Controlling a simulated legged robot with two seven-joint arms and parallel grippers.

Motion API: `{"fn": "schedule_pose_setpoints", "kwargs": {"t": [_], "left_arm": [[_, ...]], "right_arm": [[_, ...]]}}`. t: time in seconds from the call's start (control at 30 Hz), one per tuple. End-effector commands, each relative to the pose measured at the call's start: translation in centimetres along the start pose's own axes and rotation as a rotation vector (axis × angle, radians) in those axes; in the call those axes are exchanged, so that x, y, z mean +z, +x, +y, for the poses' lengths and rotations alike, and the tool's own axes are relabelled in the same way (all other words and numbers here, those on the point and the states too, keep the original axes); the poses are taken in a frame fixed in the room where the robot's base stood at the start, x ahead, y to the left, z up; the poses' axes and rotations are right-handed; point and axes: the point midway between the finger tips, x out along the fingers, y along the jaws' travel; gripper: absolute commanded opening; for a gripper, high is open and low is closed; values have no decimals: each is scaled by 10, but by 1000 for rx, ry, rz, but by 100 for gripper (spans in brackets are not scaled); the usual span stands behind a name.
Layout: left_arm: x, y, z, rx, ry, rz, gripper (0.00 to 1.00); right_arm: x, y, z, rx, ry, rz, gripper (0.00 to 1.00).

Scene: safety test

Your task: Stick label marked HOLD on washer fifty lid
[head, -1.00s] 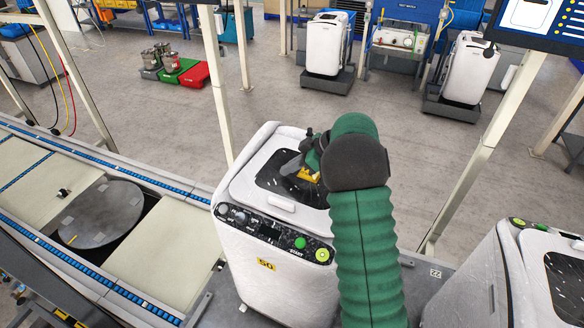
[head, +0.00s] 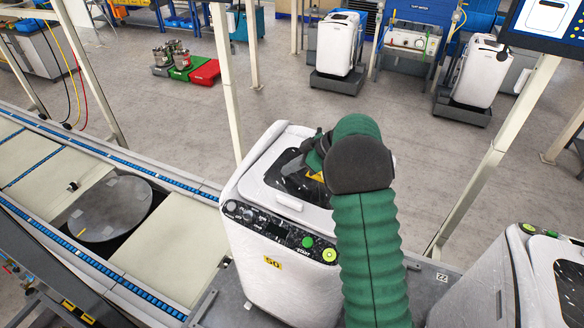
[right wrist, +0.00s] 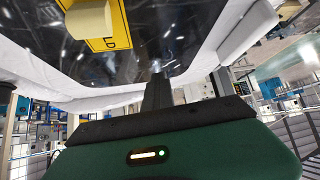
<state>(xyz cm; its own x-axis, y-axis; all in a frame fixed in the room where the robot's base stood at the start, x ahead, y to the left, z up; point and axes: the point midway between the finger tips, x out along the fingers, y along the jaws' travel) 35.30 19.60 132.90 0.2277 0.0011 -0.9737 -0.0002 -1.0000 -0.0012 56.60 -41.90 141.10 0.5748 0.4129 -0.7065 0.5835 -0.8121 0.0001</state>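The white washer (head: 275,285) bears a yellow 50 plate (head: 272,262) on its front. Its top lid (head: 266,182) has a dark glass panel, seen close in the right wrist view (right wrist: 190,30). A yellow label (right wrist: 122,28) with black letters, of which "LD" shows, is against the glass. A pale block (right wrist: 88,20) covers part of it. In the head view a bit of the label (head: 317,176) shows beside my right gripper (head: 308,160), low over the lid. In the wrist view a dark finger (right wrist: 157,92) reaches toward the glass, apart from the block; its opening is unclear. My left gripper is not in view.
A conveyor (head: 165,235) with a round dark turntable (head: 110,208) runs along the left. Another washer (head: 545,285) stands at the lower right, and two more are at the back. Pale posts (head: 485,180) frame the station.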

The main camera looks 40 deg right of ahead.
Motion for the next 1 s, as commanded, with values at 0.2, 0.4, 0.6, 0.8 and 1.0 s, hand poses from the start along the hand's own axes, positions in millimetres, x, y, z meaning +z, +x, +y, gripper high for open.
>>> {"fn": "schedule_pose_setpoints", "kwargs": {"t": [0.2,0.4,0.6,0.8,1.0], "left_arm": [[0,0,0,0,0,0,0],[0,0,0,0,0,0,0],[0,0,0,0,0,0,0],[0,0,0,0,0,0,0],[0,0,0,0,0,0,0]], "right_arm": [[0,0,1,-11,-13,0,0],[0,0,0,-65,-64,0,0],[0,0,0,-64,-64,0,0],[-4,3,-2,-63,-65,0,0],[-7,7,-4,-63,-65,0,0]]}}
